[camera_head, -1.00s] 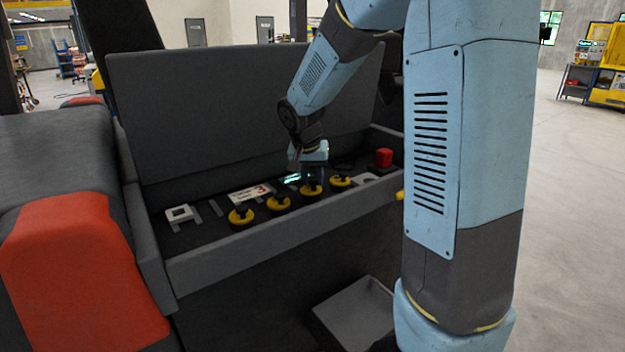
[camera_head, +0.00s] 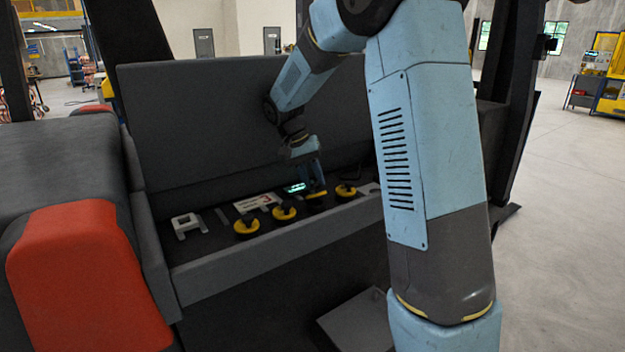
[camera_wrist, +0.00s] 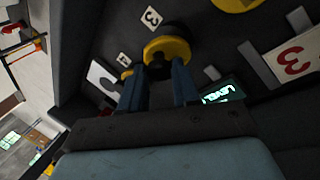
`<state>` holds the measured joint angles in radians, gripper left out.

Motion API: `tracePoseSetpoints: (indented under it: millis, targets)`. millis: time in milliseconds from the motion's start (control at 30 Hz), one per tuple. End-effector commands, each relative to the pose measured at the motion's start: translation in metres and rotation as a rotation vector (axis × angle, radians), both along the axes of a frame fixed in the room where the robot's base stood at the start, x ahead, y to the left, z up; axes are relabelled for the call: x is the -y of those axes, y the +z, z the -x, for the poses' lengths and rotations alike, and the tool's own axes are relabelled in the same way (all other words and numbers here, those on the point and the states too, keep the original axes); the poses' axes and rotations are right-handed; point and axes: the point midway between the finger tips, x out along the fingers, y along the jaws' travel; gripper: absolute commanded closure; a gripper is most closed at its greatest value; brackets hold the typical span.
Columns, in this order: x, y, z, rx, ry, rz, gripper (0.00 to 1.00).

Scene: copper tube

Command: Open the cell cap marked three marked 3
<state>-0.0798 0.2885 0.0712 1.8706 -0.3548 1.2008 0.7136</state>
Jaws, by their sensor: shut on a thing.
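Several round yellow caps with black knobs stand in a row in the recessed dark panel. My gripper (camera_head: 317,180) reaches down onto the third cap from the left (camera_head: 316,194). In the wrist view my gripper's two blue fingers (camera_wrist: 160,70) stand either side of the black knob of this yellow cap (camera_wrist: 178,46), shut on it. A white label marked 3 (camera_wrist: 151,17) lies beside this cap. A label marked 4 (camera_wrist: 124,57) lies by the neighbouring cap (camera_wrist: 127,74). The cap appears seated, but its underside is hidden.
The other caps (camera_head: 246,226) (camera_head: 284,212) (camera_head: 346,191) stand close by. A lit green display (camera_head: 295,188) and a white plate with a red 3 (camera_head: 255,203) lie behind. The raised lid (camera_head: 230,120) bounds the panel's back. A grey tray (camera_head: 357,318) is below.

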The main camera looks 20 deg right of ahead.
Motion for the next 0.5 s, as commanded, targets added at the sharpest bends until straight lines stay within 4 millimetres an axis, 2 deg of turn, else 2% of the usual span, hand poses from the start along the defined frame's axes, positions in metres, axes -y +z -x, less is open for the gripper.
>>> tracePoseSetpoints:
  millis: [233,267,500]
  targets:
    - [-0.0003,-0.0001,-0.0008,0.003,0.001,-0.001,0.99]
    - [-0.0004,-0.0002,-0.0008,0.003,0.001,-0.001,0.67]
    - [-0.0003,-0.0001,-0.0005,0.002,0.001,-0.001,0.44]
